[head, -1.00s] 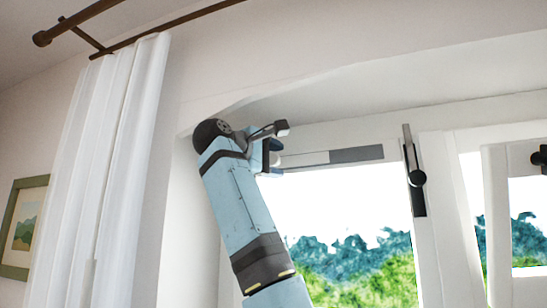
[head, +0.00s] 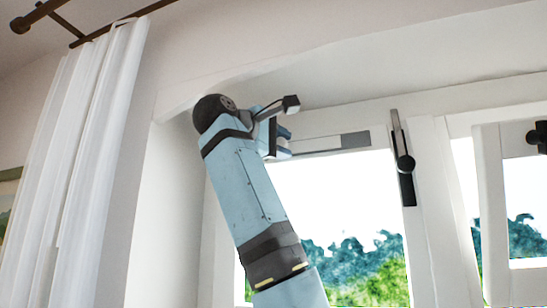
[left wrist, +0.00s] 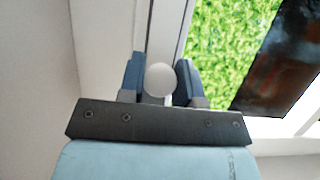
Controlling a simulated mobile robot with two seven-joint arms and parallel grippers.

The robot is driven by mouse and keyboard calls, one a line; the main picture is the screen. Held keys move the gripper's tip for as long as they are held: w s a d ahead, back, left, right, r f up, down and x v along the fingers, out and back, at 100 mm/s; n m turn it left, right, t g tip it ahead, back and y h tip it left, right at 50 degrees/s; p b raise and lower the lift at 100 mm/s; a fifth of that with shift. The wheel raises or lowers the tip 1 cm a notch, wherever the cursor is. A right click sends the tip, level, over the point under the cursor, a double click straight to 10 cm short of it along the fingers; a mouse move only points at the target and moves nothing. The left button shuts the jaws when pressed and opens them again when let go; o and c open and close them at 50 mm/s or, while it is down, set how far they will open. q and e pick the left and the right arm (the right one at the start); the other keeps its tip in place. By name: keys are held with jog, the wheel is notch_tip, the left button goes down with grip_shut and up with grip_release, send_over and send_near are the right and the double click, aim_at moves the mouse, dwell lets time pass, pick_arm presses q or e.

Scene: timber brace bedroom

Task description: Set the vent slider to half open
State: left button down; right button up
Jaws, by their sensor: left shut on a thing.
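The vent slider is a narrow strip along the top rail of the window, with a pale part (head: 318,144) on the left and a grey part (head: 355,140) at its right end. My left gripper (head: 283,142) is at the strip's left end, which its fingers and arm partly hide. In the left wrist view, a round white knob (left wrist: 160,78) sits between the two blue fingers, and the left gripper (left wrist: 160,82) is shut on it. My right gripper is in neither view.
A black window handle (head: 404,165) stands upright right of the strip, with another dark handle (head: 538,135) further right. A white curtain (head: 85,150) hangs at the left from a brown rod (head: 125,20). The sloped reveal is close above the gripper.

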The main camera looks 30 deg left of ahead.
pick_arm(q)
jog(key=shift+w+d, duration=0.1)
jog(key=c, duration=1.2)
grip_release()
jog(key=shift+a, duration=0.35)
jog(key=o, duration=0.4)
jog(key=shift+s+a, duration=0.2)
jog(key=shift+a, duration=0.05)
jog(key=shift+d, duration=0.25)
jog(key=shift+s, duration=0.1)
jog(key=s+a+b, duration=0.2)
jog(key=s+b, duration=0.6)
jog(key=s, duration=0.5)
jog(key=shift+s, duration=0.2)
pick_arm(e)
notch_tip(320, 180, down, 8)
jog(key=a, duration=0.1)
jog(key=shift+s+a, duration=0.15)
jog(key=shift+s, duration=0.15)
